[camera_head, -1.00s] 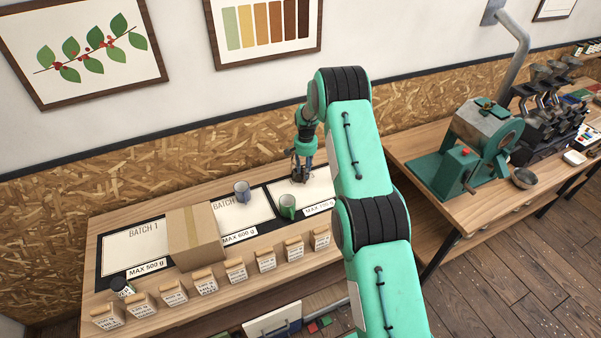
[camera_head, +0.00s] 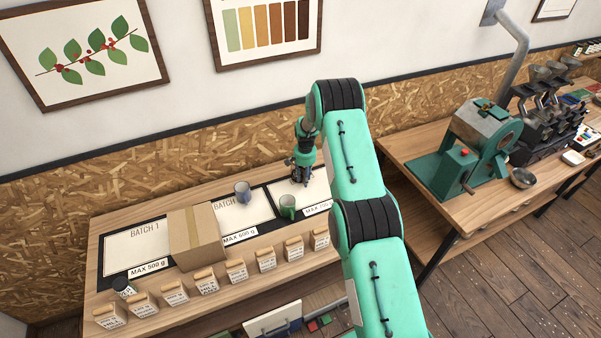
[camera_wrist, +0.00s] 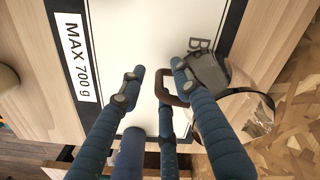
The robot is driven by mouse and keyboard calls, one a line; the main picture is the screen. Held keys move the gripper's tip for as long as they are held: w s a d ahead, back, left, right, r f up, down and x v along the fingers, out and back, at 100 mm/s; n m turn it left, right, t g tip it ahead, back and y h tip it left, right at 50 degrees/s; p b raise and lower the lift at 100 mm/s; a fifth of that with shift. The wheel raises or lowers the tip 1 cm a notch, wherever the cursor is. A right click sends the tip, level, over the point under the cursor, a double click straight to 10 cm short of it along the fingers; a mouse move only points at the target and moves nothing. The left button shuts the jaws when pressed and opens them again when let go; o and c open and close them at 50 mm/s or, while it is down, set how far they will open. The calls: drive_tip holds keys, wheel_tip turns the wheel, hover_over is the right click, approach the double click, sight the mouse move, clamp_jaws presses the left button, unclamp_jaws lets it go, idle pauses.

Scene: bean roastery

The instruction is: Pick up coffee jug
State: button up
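The coffee jug (camera_wrist: 258,108) shows in the wrist view as a clear glass body with a dark lid, at the right on the white board. Its brown loop handle (camera_wrist: 172,88) points left. My gripper (camera_wrist: 157,70) is open, with its blue fingers over the board and the handle between or just below their tips. I cannot tell whether they touch it. In the head view my gripper (camera_head: 302,173) is low over the right-hand board (camera_head: 316,190). The jug cannot be made out there, near or behind the gripper.
A green mug (camera_head: 287,206) and a blue-grey mug (camera_head: 243,193) stand left of my gripper. A cardboard box (camera_head: 194,238) covers part of the left boards. The particleboard wall (camera_head: 150,175) is close behind.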

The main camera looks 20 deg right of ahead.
idle(0.4)
clamp_jaws()
drive_tip(key=shift+r, duration=0.45)
idle(0.4)
drive_tip(key=shift+r+b, duration=0.45)
drive_tip(key=shift+r, duration=0.9)
drive_tip(key=s+a+b, duration=0.1)
drive_tip(key=s+a, duration=0.1)
drive_tip(key=s, duration=0.5)
drive_tip(key=s+a+r+b, duration=0.1)
drive_tip(key=s, duration=0.7)
drive_tip(key=shift+a+r, duration=0.2)
drive_tip(key=shift+a, duration=0.2)
drive_tip(key=shift+s, duration=0.25)
